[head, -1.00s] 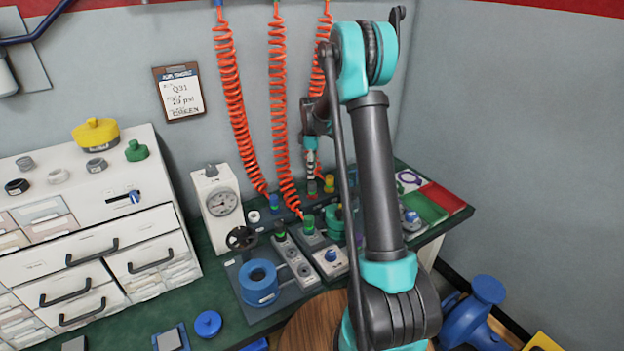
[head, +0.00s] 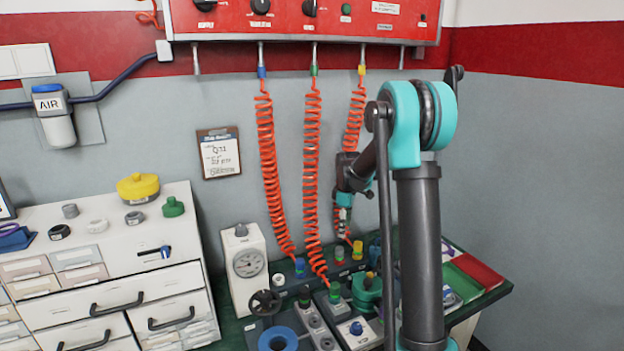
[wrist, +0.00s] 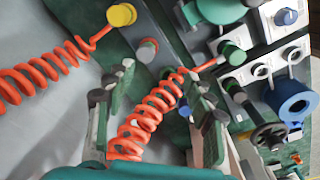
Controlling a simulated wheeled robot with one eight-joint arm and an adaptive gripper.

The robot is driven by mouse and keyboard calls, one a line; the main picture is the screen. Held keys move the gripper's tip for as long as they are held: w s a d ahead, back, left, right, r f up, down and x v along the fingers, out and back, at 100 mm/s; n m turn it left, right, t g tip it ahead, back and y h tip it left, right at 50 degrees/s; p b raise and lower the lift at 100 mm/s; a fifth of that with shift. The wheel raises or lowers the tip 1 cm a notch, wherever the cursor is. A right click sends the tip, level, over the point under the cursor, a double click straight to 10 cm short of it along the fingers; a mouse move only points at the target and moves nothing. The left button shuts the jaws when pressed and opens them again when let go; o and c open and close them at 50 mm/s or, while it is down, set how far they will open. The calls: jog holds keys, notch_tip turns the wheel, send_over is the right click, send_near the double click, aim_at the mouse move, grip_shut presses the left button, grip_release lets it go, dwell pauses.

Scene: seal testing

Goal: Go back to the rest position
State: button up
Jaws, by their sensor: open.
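My gripper (head: 343,225) hangs above the back of the green bench in the head view, in front of the orange coiled hoses. In the wrist view my gripper (wrist: 165,105) is open, with its two fingers well apart. An orange coiled hose (wrist: 150,118) shows between the fingers, running to a green fitting (wrist: 230,48). Whether it touches a finger I cannot tell. Nothing is held.
A red panel (head: 300,20) with hanging orange hoses (head: 268,170) is on the wall. A gauge (head: 246,264), a blue ring (head: 278,339) and a white drawer cabinet (head: 110,265) stand left of my arm. Green and red trays (head: 480,272) lie right.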

jog(key=s+d+f+m+t, duration=0.1)
jog(key=s+m, duration=0.5)
jog(key=s, duration=1.1)
jog(key=s+d+f+m+t, duration=0.2)
jog(key=s+m, duration=0.5)
jog(key=s, duration=1.1)
jog(key=shift+d+t, duration=0.2)
jog(key=shift+t, duration=0.1)
